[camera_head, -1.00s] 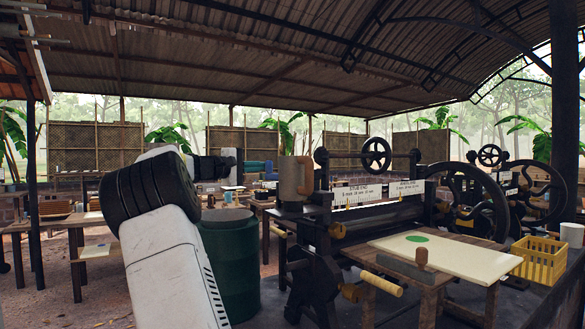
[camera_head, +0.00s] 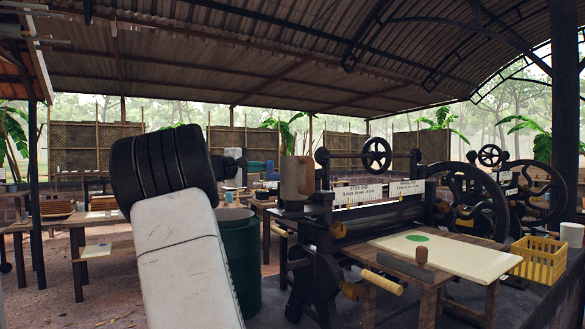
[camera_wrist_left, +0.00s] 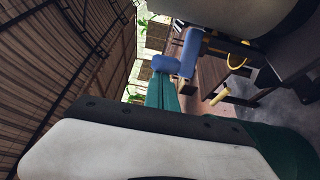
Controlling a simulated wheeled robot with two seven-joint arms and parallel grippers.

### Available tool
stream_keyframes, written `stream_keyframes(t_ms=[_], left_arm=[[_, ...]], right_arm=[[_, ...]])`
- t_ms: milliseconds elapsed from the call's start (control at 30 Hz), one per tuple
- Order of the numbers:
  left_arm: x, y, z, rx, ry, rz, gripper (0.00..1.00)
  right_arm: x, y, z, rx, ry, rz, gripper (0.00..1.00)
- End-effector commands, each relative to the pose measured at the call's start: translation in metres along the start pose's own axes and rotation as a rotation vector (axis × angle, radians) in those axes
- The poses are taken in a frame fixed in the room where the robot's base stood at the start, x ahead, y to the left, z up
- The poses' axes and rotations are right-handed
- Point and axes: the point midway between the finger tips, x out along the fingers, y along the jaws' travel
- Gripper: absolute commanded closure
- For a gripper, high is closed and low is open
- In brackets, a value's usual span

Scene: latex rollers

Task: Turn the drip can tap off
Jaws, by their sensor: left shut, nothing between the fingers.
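The drip can (camera_head: 297,180) is a brownish-grey can with a handle. It stands at the near left end of the roller machine (camera_head: 350,195). I cannot make out its tap in the head view. My left arm rises in front at the left, and its black joint covers much of the wrist. My right gripper is out of view.
A green barrel (camera_head: 243,265) stands behind my left forearm. A wooden table (camera_head: 455,256) with a pale board is in front of the rollers. A yellow crate (camera_head: 540,260) is at the right.

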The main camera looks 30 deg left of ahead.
Motion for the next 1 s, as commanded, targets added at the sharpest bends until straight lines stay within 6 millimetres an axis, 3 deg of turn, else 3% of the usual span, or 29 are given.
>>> stream_keyframes(t_ms=[433,1000], left_arm=[[-0.017,0.0,0.018,0.0,0.295,-0.001,1.0],[-0.027,0.0,0.028,0.0,0.289,0.0,1.0]], right_arm=[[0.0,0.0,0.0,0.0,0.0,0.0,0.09],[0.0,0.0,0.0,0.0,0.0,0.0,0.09]])
